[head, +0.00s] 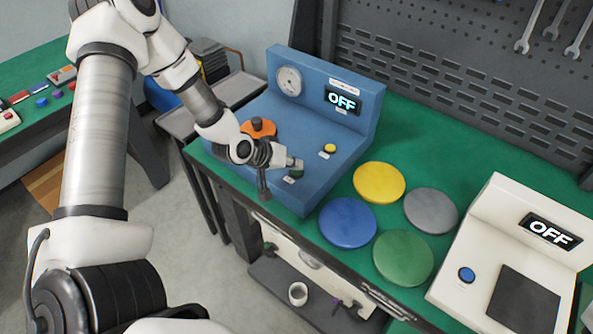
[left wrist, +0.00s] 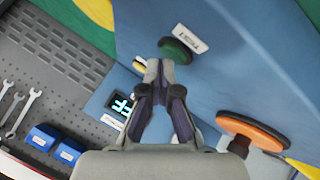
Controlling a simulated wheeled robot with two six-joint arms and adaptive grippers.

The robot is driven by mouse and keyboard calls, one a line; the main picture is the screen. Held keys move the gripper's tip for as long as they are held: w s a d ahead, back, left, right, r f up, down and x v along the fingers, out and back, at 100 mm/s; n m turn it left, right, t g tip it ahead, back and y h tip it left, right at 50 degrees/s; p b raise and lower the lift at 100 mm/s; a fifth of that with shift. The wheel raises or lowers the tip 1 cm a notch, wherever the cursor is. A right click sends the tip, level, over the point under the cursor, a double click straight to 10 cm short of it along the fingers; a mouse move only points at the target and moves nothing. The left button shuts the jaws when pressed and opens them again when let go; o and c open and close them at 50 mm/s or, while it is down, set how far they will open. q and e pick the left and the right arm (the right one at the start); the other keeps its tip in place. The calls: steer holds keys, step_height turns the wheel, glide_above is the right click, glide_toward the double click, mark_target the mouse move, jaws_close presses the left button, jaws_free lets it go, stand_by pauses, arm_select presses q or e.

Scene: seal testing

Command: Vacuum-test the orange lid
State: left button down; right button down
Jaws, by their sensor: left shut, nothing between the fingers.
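The orange lid (head: 262,133) lies on the blue test machine (head: 335,150), with a dark knob-like part on top; my left gripper partly covers it in the head view. It also shows in the left wrist view (left wrist: 262,133). The machine has a gauge (head: 289,80), a display (head: 342,100) reading OFF, a yellow button (head: 328,149) and a green button (left wrist: 176,51). My left gripper (head: 297,164) is shut and empty, its tips close to the green button in the left wrist view (left wrist: 160,68); I cannot tell whether they touch it. My right gripper is not in view.
Yellow (head: 379,182), blue (head: 347,222), grey (head: 431,210) and green (head: 403,257) discs lie on the green bench right of the machine. A white device (head: 515,245) with an OFF display stands at the right. A pegboard (head: 460,85) with wrenches stands behind.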

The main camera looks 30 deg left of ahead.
mark_target(294, 172)
arm_select(q)
steer(key=shift+f, duration=0.3)
stand_by(0.5)
steer(key=shift+r+p, duration=0.45)
steer(key=shift+r, duration=0.4)
steer(key=shift+r, duration=0.1)
step_height(294, 172, up, 5)
steer(key=p, duration=0.4)
